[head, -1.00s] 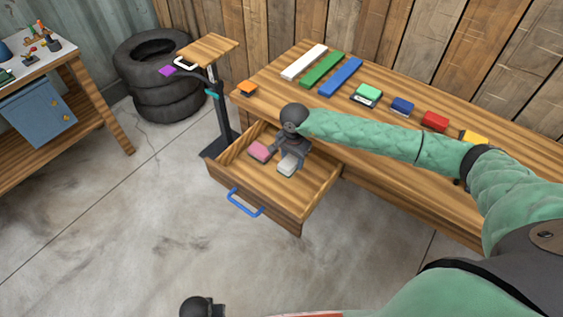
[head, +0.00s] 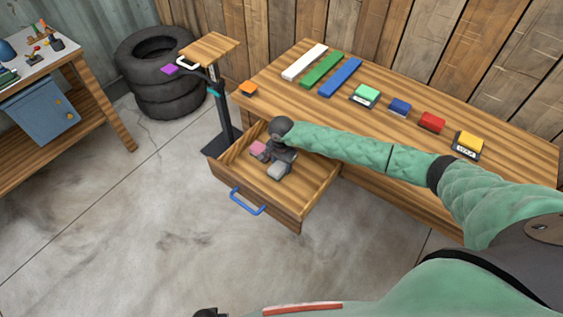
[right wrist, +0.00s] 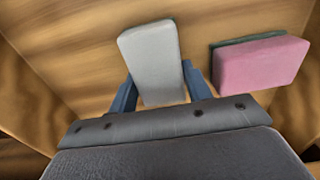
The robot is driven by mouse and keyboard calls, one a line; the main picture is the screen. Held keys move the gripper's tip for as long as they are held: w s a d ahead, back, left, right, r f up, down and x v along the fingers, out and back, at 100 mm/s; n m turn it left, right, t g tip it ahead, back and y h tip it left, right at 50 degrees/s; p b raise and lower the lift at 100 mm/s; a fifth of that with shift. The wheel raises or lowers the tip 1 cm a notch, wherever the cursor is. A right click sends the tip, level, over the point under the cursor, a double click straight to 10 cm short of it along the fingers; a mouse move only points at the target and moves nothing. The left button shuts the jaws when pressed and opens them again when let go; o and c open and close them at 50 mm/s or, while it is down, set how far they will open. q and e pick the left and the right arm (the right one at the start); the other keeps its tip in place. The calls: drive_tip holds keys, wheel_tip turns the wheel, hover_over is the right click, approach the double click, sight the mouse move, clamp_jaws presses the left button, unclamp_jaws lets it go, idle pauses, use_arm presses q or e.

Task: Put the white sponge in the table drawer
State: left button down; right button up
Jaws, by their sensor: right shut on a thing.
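The white sponge (head: 277,172) is down inside the open table drawer (head: 302,196). It also shows in the right wrist view (right wrist: 153,58), between the two blue fingers of my right gripper (right wrist: 158,92). My right gripper (head: 282,160) is shut on the sponge near its lower end. I cannot tell whether the sponge touches the drawer bottom. A pink sponge (head: 257,149) lies in the drawer beside it, and in the right wrist view the pink sponge (right wrist: 262,62) is to the right, apart from the fingers. My left gripper cannot be made out in the head view.
The drawer has a blue handle (head: 247,201) and hangs out from the wooden table (head: 420,190). On the tabletop lie coloured strips and several small blocks. A stand (head: 222,120) is left of the drawer. The drawer's front area is bare.

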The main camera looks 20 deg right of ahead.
sight(282, 163)
use_arm(q)
drive_tip(key=shift+w+d+r, duration=0.1)
drive_tip(key=shift+r, duration=0.1)
use_arm(e)
drive_tip(key=shift+f, duration=0.15)
drive_tip(key=o, duration=0.9)
use_arm(q)
drive_tip(key=shift+r, duration=0.15)
use_arm(e)
drive_tip(key=shift+o, duration=0.2)
drive_tip(key=shift+r, duration=0.35)
drive_tip(key=shift+w+r+b, duration=0.1)
drive_tip(key=shift+r+b, duration=0.2)
drive_tip(key=shift+b, duration=0.05)
use_arm(q)
drive_tip(key=w+d+r+b, duration=0.1)
drive_tip(key=r+b, duration=0.1)
drive_tip(key=r, duration=0.5)
drive_tip(key=w+d+r+b, duration=0.1)
drive_tip(key=w+r+b, duration=0.1)
drive_tip(key=r, duration=0.6)
drive_tip(key=shift+d, duration=0.3)
use_arm(e)
wheel_tip(282, 163, up, 11)
use_arm(q)
drive_tip(key=shift+f, duration=0.1)
